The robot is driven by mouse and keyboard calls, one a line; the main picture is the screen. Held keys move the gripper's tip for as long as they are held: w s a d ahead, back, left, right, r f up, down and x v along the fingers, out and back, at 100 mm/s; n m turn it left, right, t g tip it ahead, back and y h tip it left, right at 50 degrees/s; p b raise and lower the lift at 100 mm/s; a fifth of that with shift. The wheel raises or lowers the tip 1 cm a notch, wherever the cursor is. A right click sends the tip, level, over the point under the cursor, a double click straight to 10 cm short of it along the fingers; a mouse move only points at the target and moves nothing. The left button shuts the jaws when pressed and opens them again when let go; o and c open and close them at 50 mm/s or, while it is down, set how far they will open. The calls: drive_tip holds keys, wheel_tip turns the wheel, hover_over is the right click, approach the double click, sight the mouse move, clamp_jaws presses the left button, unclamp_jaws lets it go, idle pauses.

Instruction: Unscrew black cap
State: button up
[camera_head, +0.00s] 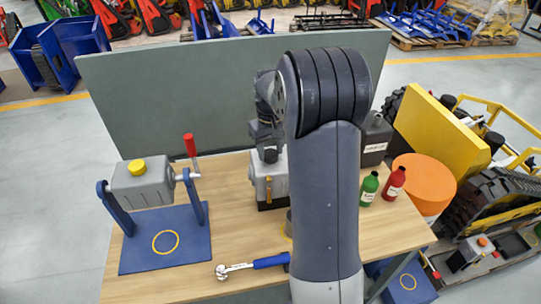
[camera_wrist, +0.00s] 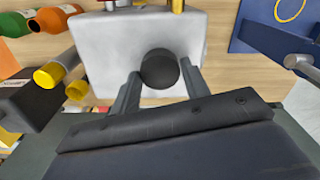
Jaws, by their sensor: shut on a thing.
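The black cap (camera_wrist: 159,68) is a round dark disc on a light grey block (camera_wrist: 120,40) in the wrist view. My gripper (camera_wrist: 160,74) is shut on the cap, one finger on each side. In the head view the grey block (camera_head: 279,188) stands on the wooden table, with my gripper (camera_head: 268,152) over its top from above. The cap is hidden there by my gripper and arm. I cannot tell whether the cap is still seated on its thread.
A blue stand (camera_head: 135,252) holds a grey block (camera_head: 150,185) with a yellow cap (camera_head: 137,167) and red-handled crank (camera_head: 190,147). A ratchet (camera_head: 252,266) lies in front. Green (camera_head: 369,188) and red (camera_head: 395,184) bottles and a dark canister (camera_head: 374,140) stand at right. A grey panel (camera_head: 180,95) rises behind.

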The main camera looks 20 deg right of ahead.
drive_tip(key=shift+c, duration=0.8)
drive_tip(key=n, duration=0.7)
drive_tip(key=shift+n, duration=1.4)
drive_tip(key=n, duration=0.4)
drive_tip(key=shift+n, duration=0.3)
drive_tip(key=n, duration=0.5)
